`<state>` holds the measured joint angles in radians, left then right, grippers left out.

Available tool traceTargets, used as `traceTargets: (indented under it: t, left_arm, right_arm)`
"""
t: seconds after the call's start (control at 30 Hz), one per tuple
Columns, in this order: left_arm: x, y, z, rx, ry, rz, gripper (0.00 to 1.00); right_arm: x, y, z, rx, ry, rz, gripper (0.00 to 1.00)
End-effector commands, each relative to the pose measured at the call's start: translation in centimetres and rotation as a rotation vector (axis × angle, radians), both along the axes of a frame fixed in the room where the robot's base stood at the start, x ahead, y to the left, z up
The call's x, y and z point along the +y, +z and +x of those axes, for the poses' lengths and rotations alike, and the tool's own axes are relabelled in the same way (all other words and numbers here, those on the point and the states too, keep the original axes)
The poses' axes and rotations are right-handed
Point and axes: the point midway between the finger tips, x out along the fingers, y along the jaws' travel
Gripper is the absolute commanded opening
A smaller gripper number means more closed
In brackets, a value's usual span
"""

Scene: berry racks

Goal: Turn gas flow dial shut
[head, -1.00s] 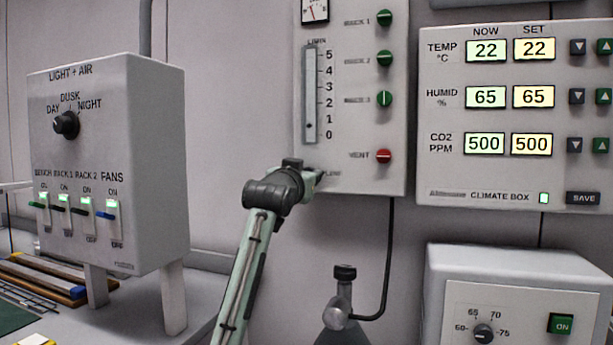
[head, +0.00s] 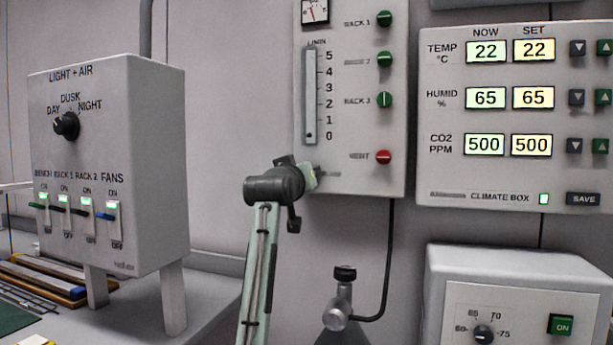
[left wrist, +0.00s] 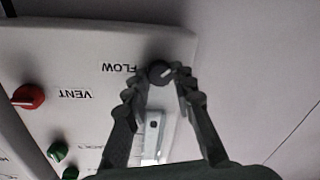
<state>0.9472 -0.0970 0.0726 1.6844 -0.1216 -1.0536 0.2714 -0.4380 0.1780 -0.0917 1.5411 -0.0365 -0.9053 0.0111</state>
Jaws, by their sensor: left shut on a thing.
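The flow dial (left wrist: 160,72) is a small black knob with a light pointer line, next to the word FLOW at the panel's lower end. It shows in the left wrist view. My left gripper (left wrist: 161,76) is shut on it, one finger on each side. In the head view my left gripper (head: 310,178) is at the bottom left of the grey gas panel (head: 355,150), and my wrist hides the dial. The upright flow gauge (head: 310,95) above has a 0 to 5 scale; its small float appears low, near 0.
Green rack knobs (head: 385,60) and a red vent knob (head: 384,157) line the panel's right side. A light and air box (head: 110,170) stands left, a climate box (head: 520,120) hangs right. A gas bottle valve (head: 338,300) with a hose is below.

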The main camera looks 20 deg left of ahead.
Motion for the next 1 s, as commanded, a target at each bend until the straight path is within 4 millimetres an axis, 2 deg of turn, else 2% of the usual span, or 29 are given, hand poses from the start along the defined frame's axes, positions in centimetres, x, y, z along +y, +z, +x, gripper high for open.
traceTargets:
  t: [0.27,0.3,0.43,0.77,0.87,1.0]
  left_arm:
    - [-0.1,-0.1,0.0,0.001,-0.002,-0.002,0.00]
    - [-0.1,-0.1,0.0,0.001,-0.002,-0.002,0.28]
    - [0.0,-0.1,0.0,0.000,-0.001,-0.002,0.44]
    - [0.0,0.0,-0.2,-0.001,-0.001,-0.001,0.46]
    - [-0.1,0.0,-1.0,0.000,-0.001,-0.001,0.46]
    - [-0.3,0.0,-3.5,-0.001,-0.001,-0.002,0.46]
  right_arm:
    - [0.0,0.0,0.0,0.000,0.000,0.000,0.40]
    - [0.0,0.0,0.0,0.000,0.000,0.000,0.40]
    - [0.0,0.0,0.0,0.000,0.000,0.000,0.40]
    - [-0.1,0.0,-0.1,0.001,0.001,-0.001,0.40]
    - [-0.1,0.0,0.0,0.001,0.001,-0.001,0.40]
    - [0.0,0.0,0.0,0.000,0.000,0.000,0.40]
